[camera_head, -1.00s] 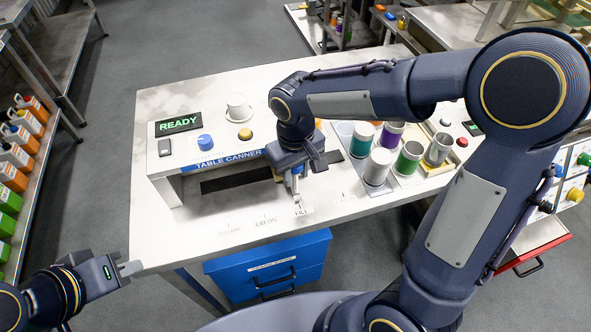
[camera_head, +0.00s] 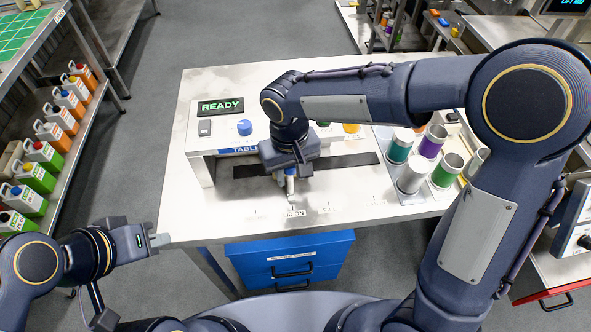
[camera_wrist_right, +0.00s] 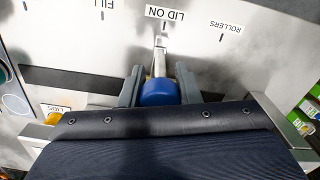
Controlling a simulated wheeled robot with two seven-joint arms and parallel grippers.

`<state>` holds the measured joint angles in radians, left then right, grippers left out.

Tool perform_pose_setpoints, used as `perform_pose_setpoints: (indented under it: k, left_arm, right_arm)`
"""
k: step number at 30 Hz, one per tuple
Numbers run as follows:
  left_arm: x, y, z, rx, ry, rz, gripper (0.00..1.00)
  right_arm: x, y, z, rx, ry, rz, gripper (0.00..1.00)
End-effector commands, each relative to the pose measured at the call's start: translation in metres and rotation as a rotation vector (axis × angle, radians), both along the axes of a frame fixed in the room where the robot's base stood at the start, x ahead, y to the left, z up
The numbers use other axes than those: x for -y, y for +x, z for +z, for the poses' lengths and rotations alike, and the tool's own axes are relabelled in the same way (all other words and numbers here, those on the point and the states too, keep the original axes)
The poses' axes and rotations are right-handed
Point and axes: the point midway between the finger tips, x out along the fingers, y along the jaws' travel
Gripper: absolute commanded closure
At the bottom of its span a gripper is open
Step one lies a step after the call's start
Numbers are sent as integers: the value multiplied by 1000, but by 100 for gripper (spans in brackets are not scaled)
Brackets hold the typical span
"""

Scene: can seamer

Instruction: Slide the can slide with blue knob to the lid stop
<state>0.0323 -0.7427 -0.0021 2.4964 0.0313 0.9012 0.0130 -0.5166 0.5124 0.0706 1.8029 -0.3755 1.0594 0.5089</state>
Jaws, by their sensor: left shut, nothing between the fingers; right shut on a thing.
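The slide's blue knob (camera_wrist_right: 160,92) sits between the fingers of my right gripper (camera_wrist_right: 158,85), which is shut on it. In the head view my right gripper (camera_head: 290,178) is low in front of the table canner (camera_head: 236,150), and only a little of the knob shows. The slide's metal pointer (camera_wrist_right: 160,52) reaches to the LID ON label (camera_wrist_right: 165,13) and lines up with it. The can on the slide is hidden by my arm. My left gripper (camera_head: 160,240) is shut and empty, off the table's front left corner.
The FILL label (camera_wrist_right: 101,4) and ROLLERS label (camera_wrist_right: 230,26) lie on either side of LID ON. A dark slot (camera_head: 345,162) runs along the table. Several cans, one of them green (camera_head: 447,170), stand at the right. A blue drawer unit (camera_head: 290,260) is below.

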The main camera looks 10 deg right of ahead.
Motion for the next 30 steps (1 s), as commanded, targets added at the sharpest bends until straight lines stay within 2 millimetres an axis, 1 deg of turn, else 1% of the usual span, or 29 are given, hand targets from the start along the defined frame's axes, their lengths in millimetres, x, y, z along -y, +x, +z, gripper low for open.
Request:
perform_pose_setpoints:
  k: [1,6,13,16,20,24,27,30]
  left_arm:
    - [0,0,0,0,0,0,100]
    - [0,0,0,0,0,0,100]
    - [0,0,0,0,0,0,100]
    - [0,0,0,0,0,0,100]
    - [0,0,0,0,0,0,100]
    - [0,0,0,0,0,0,100]
    - [0,0,0,0,0,0,100]
    - [0,0,1,0,0,0,100]
  right_arm:
    - [0,1,1,4,3,-1,69]
    - [0,1,1,4,2,0,48]
    - [0,0,0,2,2,0,48]
    - [0,1,5,4,2,0,48]
    - [0,1,22,5,4,-1,48]
    - [-1,1,48,7,5,0,48]
    - [-1,1,63,5,4,0,48]
    - [0,1,73,4,3,0,48]
